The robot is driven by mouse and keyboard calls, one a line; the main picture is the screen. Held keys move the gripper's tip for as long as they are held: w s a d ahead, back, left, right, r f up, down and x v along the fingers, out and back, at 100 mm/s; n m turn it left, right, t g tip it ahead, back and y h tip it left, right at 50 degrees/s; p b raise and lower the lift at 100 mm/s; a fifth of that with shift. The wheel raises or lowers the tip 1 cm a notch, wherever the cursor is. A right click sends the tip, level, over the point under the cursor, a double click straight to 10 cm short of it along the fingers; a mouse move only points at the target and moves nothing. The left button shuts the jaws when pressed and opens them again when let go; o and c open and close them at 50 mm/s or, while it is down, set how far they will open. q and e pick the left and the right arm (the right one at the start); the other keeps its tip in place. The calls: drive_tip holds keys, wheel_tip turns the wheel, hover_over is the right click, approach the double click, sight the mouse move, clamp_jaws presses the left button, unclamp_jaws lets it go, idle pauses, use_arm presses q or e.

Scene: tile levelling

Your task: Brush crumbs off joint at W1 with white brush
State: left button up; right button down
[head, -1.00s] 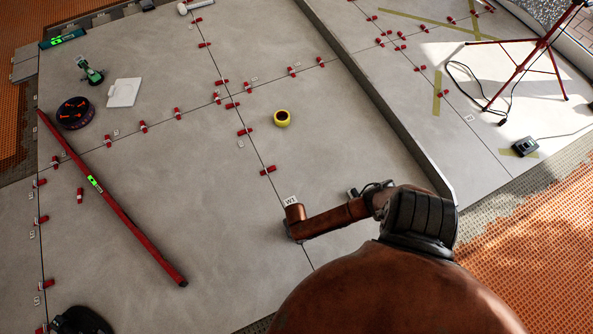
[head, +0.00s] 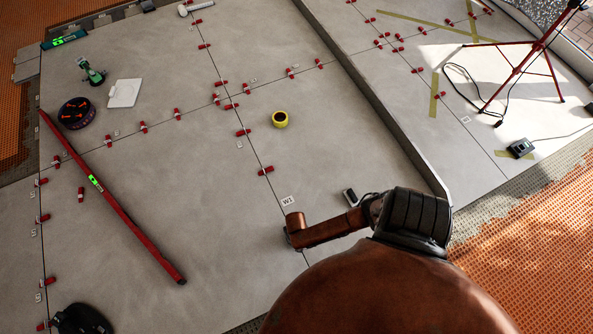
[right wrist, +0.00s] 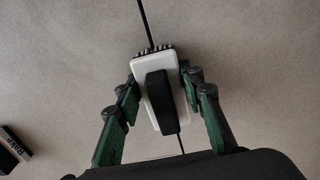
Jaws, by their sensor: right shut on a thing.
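My right gripper (right wrist: 159,86), with green fingers, is shut on a white brush (right wrist: 145,100) with a black grip on top. In the right wrist view the brush sits over the dark joint line (right wrist: 145,22), with its dark bristle edge across the line. In the head view my right arm reaches the joint just below the W1 label (head: 287,201); the brush is hidden there by the arm. I cannot make out crumbs. My left gripper is not in view.
A black block (head: 349,195) lies right of the joint. A yellow tape roll (head: 280,119), red clips (head: 265,170) and a long red level (head: 130,222) lie on the grey tiles. A dark object (head: 80,320) is at bottom left. A step edge (head: 385,125) runs at right.

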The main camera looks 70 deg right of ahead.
drive_tip(key=shift+s+a+p, duration=0.55)
drive_tip(key=shift+s+a, duration=0.4)
drive_tip(key=shift+s, duration=0.25)
drive_tip(key=shift+s+a+p, duration=0.45)
drive_tip(key=shift+s+a, duration=0.1)
drive_tip(key=shift+s, duration=0.2)
drive_tip(key=shift+s+a, duration=0.1)
drive_tip(key=shift+s+a, duration=0.6)
drive_tip(key=shift+s+a+p, duration=0.65)
drive_tip(key=shift+s+p, duration=0.05)
drive_tip(key=shift+s, duration=0.15)
drive_tip(key=shift+s+a, duration=0.1)
